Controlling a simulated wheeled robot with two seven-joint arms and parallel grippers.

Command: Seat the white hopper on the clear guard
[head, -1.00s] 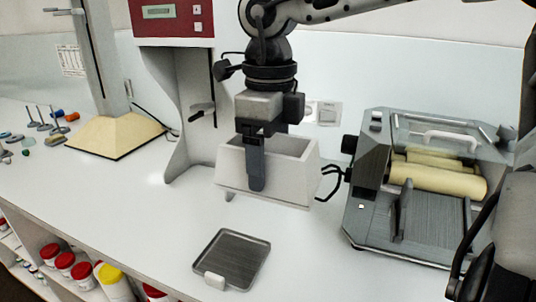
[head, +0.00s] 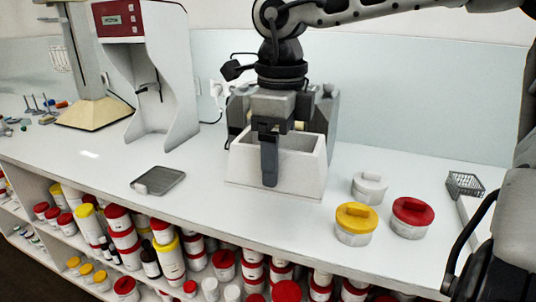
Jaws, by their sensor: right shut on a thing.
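The white hopper (head: 242,172) is an open-topped, tapered box, held upright in the middle of the head view. My right gripper (head: 269,168) comes from above and is shut on its near wall, one dark finger showing on the outside. The mill (head: 329,112) stands right behind the gripper and hopper; only parts of its grey body show, with a bit of cream roller. The clear guard on the mill is hidden behind my gripper and the hopper. I cannot tell the gap between hopper and mill or counter. My left gripper is not in view.
A dark tray (head: 174,177) lies on the counter to the left. A yellow-lidded jar (head: 355,224), a red-lidded jar (head: 411,218) and a white jar (head: 369,188) stand to the right. A red-topped instrument (head: 165,100) stands at the back left. Shelves of jars are below.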

